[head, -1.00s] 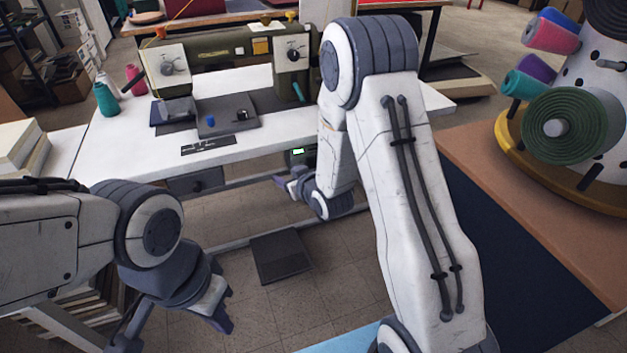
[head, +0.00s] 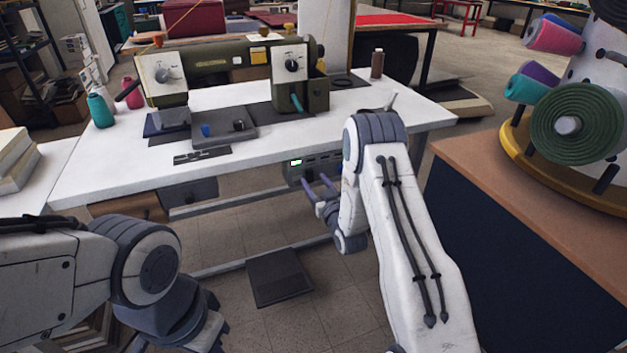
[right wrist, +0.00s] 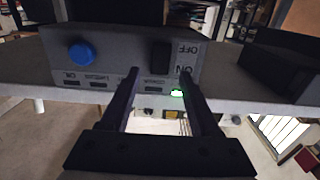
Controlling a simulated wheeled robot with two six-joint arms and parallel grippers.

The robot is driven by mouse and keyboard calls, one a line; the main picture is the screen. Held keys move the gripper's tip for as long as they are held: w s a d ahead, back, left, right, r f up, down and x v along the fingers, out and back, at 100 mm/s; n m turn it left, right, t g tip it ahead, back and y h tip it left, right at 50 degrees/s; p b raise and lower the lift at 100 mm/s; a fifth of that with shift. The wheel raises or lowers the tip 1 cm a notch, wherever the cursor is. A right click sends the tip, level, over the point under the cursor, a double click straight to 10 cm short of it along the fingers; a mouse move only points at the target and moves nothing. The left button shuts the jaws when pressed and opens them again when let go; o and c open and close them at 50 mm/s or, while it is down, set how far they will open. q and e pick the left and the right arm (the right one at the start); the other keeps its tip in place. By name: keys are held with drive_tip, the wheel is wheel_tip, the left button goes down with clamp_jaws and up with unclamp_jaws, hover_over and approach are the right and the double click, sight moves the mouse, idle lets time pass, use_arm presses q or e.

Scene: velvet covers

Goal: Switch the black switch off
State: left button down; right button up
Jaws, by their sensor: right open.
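The black switch (right wrist: 160,57) is on the face of a grey control box (right wrist: 125,60), beside a label reading OFF and ON. The box appears upside down in the right wrist view. In the head view the control box (head: 329,164) hangs under the sewing table, with a lit green display; the switch is too small to make out there. My right gripper (head: 317,188) is open and empty, fingers pointing at the box. In the right wrist view its fingers (right wrist: 160,75) lie either side of the switch's line. My left gripper (head: 217,335) is low at the bottom, partly cut off.
A blue round button (right wrist: 81,53) is on the same box face. The white table (head: 110,165) carries a sewing machine (head: 225,57) and thread spools. A pedal (head: 278,277) lies on the floor below. A brown-topped cabinet (head: 500,170) stands to the right.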

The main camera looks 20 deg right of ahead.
sight(309, 176)
drive_tip(key=shift+w, duration=1.1)
